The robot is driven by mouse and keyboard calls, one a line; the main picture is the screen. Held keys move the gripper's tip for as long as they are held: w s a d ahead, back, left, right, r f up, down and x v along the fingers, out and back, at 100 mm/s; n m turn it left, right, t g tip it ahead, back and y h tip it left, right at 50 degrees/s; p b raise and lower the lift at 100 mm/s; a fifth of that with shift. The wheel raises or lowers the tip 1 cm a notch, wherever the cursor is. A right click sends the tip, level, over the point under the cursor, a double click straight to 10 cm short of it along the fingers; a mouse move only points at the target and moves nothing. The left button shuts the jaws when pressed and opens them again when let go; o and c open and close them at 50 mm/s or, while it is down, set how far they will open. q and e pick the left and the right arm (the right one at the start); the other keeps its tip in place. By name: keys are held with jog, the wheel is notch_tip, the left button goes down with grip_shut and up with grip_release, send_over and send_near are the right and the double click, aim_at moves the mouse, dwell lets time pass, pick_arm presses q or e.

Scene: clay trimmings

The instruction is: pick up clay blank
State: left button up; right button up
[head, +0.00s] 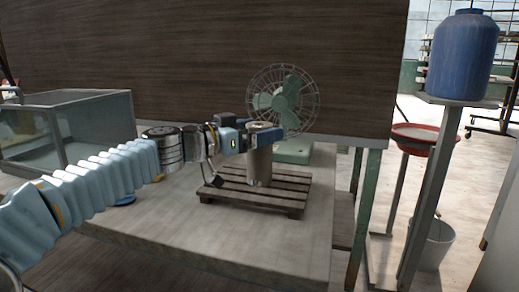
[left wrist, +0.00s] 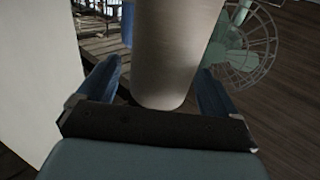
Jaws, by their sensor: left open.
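The clay blank (head: 259,166) is a grey-beige upright cylinder standing on a dark slatted wooden pallet (head: 232,193) on the table. My left gripper (head: 262,131) reaches in from the left at the top of the blank. In the left wrist view the clay blank (left wrist: 174,50) lies between the two blue fingers of my left gripper (left wrist: 160,88), with a gap visible at the left finger. The left gripper is open. In the head view the gripper hides part of the blank's upper end. My right gripper is not in view.
A green desk fan (head: 283,100) stands close behind the blank. A glass-sided tank (head: 70,130) is at the left on the table. A blue barrel (head: 464,55) stands on a stand at right, above a red basin (head: 415,137) and a bucket (head: 436,245). The table front (head: 270,245) is clear.

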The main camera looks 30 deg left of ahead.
pick_arm(q)
jog(key=shift+x, duration=1.2)
jog(key=shift+r, duration=0.1)
grip_shut()
